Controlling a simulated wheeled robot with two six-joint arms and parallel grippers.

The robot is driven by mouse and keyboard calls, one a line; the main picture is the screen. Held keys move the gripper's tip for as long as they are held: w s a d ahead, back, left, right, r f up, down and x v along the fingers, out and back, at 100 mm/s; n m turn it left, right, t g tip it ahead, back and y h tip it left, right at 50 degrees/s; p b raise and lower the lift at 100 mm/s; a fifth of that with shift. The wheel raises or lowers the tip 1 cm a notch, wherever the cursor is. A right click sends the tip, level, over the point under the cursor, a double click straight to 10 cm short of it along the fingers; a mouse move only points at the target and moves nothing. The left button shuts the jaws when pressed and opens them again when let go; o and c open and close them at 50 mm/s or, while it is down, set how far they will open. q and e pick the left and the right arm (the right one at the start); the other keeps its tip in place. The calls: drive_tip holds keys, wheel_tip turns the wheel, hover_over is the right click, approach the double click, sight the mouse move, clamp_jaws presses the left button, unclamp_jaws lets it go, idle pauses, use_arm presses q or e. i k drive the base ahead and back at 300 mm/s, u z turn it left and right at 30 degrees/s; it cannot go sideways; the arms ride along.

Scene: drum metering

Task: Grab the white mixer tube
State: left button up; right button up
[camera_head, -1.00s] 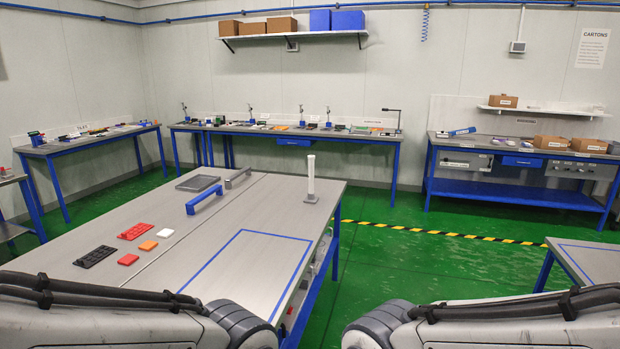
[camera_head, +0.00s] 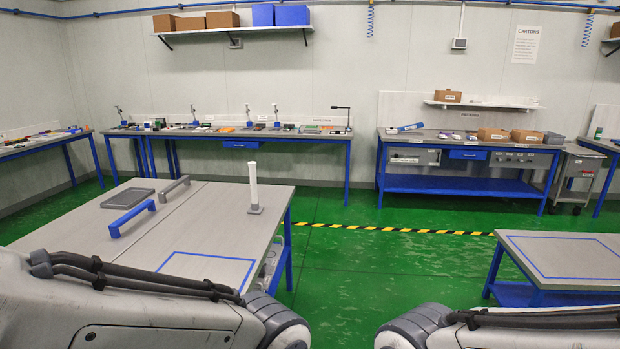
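The white mixer tube (camera_head: 253,183) stands upright in a small grey base (camera_head: 255,210). It is near the far right corner of the grey table (camera_head: 200,225) in front of me. Nothing touches or covers the tube. My two arms come in at the bottom left and bottom right, and only their upper links show. Both grippers are outside the picture.
A blue handle (camera_head: 132,219), a grey handle (camera_head: 173,189) and a dark grey tray (camera_head: 128,198) sit on the same table. A blue-taped table (camera_head: 570,258) stands at right. Green floor with a black-yellow strip (camera_head: 390,229) lies open between the tables and back benches.

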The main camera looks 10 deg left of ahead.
sight(254, 200)
drive_tip(key=z, duration=0.6)
drive_tip(key=i, duration=1.8)
drive_tip(key=u, duration=0.4)
drive_tip(key=i, duration=1.5)
drive_tip(key=u, duration=0.85)
